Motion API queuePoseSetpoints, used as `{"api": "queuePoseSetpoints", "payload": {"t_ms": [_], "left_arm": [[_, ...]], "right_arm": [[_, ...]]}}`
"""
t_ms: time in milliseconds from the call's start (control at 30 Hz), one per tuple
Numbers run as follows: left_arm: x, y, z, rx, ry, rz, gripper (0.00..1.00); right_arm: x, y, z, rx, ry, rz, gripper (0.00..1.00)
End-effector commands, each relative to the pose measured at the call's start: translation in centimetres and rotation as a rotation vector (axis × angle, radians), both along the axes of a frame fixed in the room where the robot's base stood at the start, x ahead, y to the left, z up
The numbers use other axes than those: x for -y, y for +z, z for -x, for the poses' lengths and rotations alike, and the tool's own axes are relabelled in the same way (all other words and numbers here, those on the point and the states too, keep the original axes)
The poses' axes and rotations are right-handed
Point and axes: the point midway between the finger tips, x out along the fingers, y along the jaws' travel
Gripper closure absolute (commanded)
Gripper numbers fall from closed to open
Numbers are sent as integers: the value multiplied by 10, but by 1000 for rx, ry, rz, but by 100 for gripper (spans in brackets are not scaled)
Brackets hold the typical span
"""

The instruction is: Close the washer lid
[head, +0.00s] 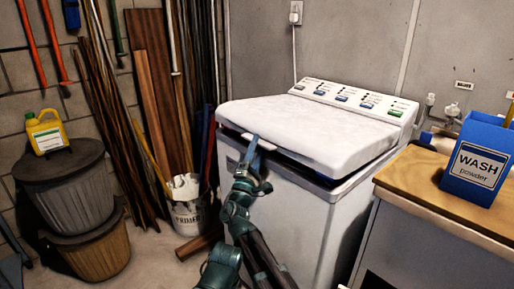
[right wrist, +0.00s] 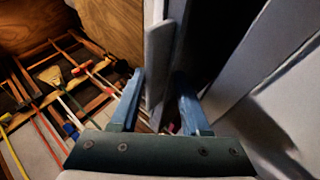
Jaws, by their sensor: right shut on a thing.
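The white washer (head: 300,213) stands in the middle of the head view. Its white lid (head: 310,122) lies almost flat over the top, with a dark gap under its front and right edges. My right gripper (head: 254,158) is at the lid's front edge, shut on the lid's handle (head: 262,142). In the right wrist view the blue fingers of my right gripper (right wrist: 160,102) are either side of the pale handle (right wrist: 157,62), with the dark gap to its right. My left gripper is not in view.
A wooden-topped counter (head: 430,178) with a blue wash powder box (head: 478,160) stands close on the right. A primer bucket (head: 188,213), leaning boards (head: 150,85) and lidded bins (head: 68,195) are on the left. Some floor shows between bins and washer.

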Motion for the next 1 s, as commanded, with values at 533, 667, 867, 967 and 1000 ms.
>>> {"api": "queuePoseSetpoints", "payload": {"t_ms": [533, 667, 867, 967, 1000], "left_arm": [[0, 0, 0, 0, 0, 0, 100], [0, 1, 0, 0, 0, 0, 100], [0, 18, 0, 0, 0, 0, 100], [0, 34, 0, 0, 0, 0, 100], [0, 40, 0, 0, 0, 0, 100]], "right_arm": [[5, 0, -2, -1, -6, -7, 32], [4, 0, -1, -1, -5, -5, 32], [3, 17, 0, -1, -4, -3, 32], [2, 34, 0, 0, -4, -3, 32], [2, 40, 0, 0, -4, -3, 32]]}}
